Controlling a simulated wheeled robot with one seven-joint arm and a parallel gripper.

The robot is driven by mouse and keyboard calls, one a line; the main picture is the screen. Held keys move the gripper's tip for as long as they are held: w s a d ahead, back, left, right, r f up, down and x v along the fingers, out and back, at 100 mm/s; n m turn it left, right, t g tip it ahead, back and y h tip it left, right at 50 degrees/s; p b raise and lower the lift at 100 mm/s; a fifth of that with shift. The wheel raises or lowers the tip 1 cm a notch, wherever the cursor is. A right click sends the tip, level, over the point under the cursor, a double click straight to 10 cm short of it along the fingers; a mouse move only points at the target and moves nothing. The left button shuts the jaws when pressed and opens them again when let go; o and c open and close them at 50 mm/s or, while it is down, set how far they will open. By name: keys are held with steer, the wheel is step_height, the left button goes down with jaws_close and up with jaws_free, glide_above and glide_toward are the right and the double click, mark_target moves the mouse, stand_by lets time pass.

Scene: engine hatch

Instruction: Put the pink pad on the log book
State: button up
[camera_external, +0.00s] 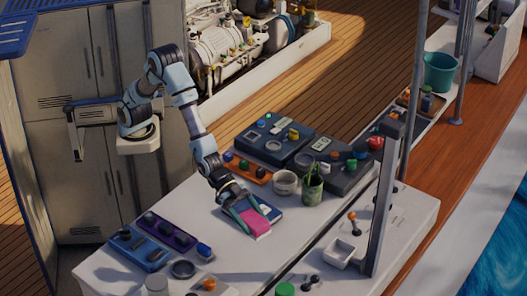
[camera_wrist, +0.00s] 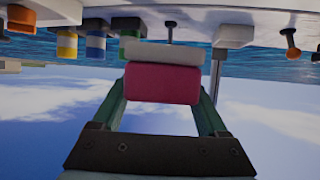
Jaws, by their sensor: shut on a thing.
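The pink pad (camera_external: 257,226) is between the green fingers of my gripper (camera_external: 246,217), above the white bench. In the wrist view the pad (camera_wrist: 162,83) fills the gap between the two fingers (camera_wrist: 162,105), with a pale block-like shape just beyond it. The dark blue log book (camera_external: 269,211) lies on the bench. In the outside view the pad overlaps its near part, and my gripper and the pad hide some of it. I cannot tell whether the pad touches the book.
A grey cup (camera_external: 286,183) and a green holder (camera_external: 312,188) stand close behind the book. An orange tray (camera_external: 248,170) and dark control panels (camera_external: 275,140) lie further back. Purple and blue trays (camera_external: 143,250) are at the left. A metal post (camera_external: 382,205) rises at the right.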

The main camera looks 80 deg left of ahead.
steer(key=w+a+r+m+g+p, duration=0.2)
steer(key=a+p, duration=0.2)
steer(key=a, duration=1.3)
steer(key=shift+h, duration=0.5)
steer(key=f, duration=0.5)
steer(key=shift+s+a, duration=0.2)
steer(key=shift+a, duration=0.2)
steer(key=shift+f+p, duration=0.7)
steer(key=shift+f, duration=1.8)
steer(key=shift+f, duration=0.2)
steer(key=o, duration=1.3)
steer(key=shift+r, duration=0.15)
